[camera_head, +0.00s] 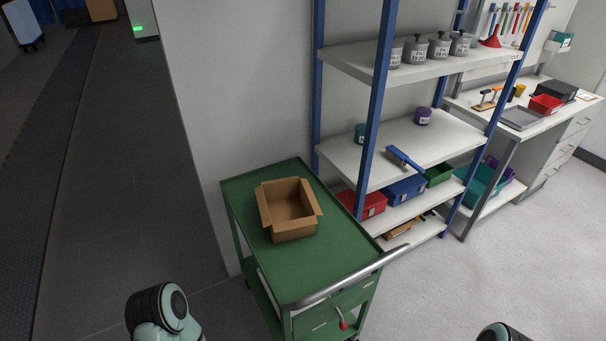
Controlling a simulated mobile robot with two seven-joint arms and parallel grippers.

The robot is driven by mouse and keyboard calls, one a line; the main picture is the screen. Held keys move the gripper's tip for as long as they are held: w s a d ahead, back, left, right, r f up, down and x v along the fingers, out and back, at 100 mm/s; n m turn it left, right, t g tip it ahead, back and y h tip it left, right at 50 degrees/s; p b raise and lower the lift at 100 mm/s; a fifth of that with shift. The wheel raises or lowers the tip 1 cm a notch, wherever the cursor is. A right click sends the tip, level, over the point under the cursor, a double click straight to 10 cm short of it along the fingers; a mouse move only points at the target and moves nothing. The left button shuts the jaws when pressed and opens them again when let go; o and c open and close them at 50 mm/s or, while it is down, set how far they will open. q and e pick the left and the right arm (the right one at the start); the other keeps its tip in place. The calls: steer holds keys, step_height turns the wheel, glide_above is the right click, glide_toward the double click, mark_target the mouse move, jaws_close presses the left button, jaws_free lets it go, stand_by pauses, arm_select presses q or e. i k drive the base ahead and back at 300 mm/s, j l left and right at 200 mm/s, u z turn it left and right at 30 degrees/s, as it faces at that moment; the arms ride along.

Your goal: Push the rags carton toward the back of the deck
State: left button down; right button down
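An open cardboard carton (291,231) with its flaps spread stands on the green deck (337,263) of a cart. It sits around the middle to far part of the deck, with bare green behind it and in front of it. Its inside looks empty from here, and no label can be read. Parts of my arms show at the bottom edge, one left of the cart and one to its right. Neither of my grippers is in view, and nothing of mine touches the carton.
The cart has a grey push handle (342,277) at its near end and a drawer (318,325) below. A blue-post shelf rack (371,110) stands close on the right. A pale wall (243,90) rises behind the cart. The floor (440,290) at right is clear.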

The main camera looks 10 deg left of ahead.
mark_target(290, 207)
steer(key=i+j+z, duration=0.2)
steer(key=j+z, duration=0.3)
steer(key=j, duration=0.2)
steer(key=i+j+z, duration=0.1)
steer(key=j+z, duration=0.4)
steer(key=j, duration=0.25)
steer(key=j+z, duration=0.5)
steer(key=j, duration=0.25)
steer(key=k+j+z, duration=0.2)
steer(key=j+z, duration=0.25)
steer(key=j, duration=0.25)
